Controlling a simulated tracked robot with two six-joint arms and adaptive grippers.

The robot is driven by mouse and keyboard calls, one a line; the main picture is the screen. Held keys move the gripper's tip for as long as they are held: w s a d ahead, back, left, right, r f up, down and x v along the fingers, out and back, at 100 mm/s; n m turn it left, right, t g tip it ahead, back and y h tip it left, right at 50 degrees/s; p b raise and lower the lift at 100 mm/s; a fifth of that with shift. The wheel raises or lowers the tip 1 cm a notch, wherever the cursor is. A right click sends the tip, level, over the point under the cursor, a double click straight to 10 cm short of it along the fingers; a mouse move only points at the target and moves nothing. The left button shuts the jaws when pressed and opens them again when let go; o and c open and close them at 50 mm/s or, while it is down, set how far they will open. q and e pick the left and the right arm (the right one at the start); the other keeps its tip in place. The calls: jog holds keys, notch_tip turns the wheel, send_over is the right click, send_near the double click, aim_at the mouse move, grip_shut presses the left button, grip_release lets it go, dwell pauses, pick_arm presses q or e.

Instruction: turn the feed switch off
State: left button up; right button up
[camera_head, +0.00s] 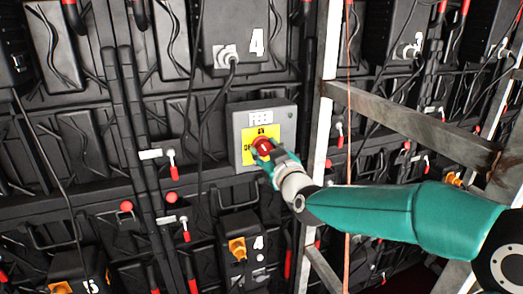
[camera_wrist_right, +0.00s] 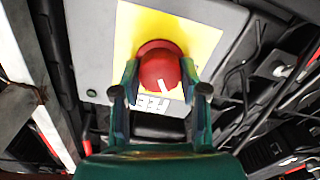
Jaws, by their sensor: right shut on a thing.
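The feed switch is a grey box (camera_head: 288,122) with the label FEED and a yellow plate (camera_head: 248,133). A red rotary knob (camera_head: 263,146) sits on the plate. In the right wrist view the red knob (camera_wrist_right: 160,68) has a white mark that points down and slightly right, towards lettering partly covered by the gripper. My right gripper (camera_head: 268,153) is at the knob, and in the right wrist view its fingers (camera_wrist_right: 160,84) are shut on the knob's two sides. The gripper covers part of the plate's lettering. My left gripper is not in view.
A metal frame post (camera_head: 322,100) and crossbar (camera_head: 410,130) stand close to my right arm. Black cables (camera_head: 232,85) hang above the switch box. Black panels with red-handled levers (camera_head: 172,165) fill the wall. An orange connector (camera_head: 238,248) is below.

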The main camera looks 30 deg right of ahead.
jog(key=n+p, duration=0.1)
jog(key=n, duration=0.5)
jog(key=shift+a+r+n, duration=0.1)
jog(key=shift+a+n, duration=0.05)
jog(key=shift+n, duration=0.15)
jog(key=n+p, duration=0.1)
jog(key=n, duration=0.4)
jog(key=shift+a, duration=0.1)
jog(key=shift+f, duration=0.25)
jog(key=o, duration=1.1)
jog(key=shift+w+a, duration=0.1)
jog(key=shift+w, duration=0.05)
jog(key=shift+o, duration=0.2)
jog(key=v, duration=1.2)
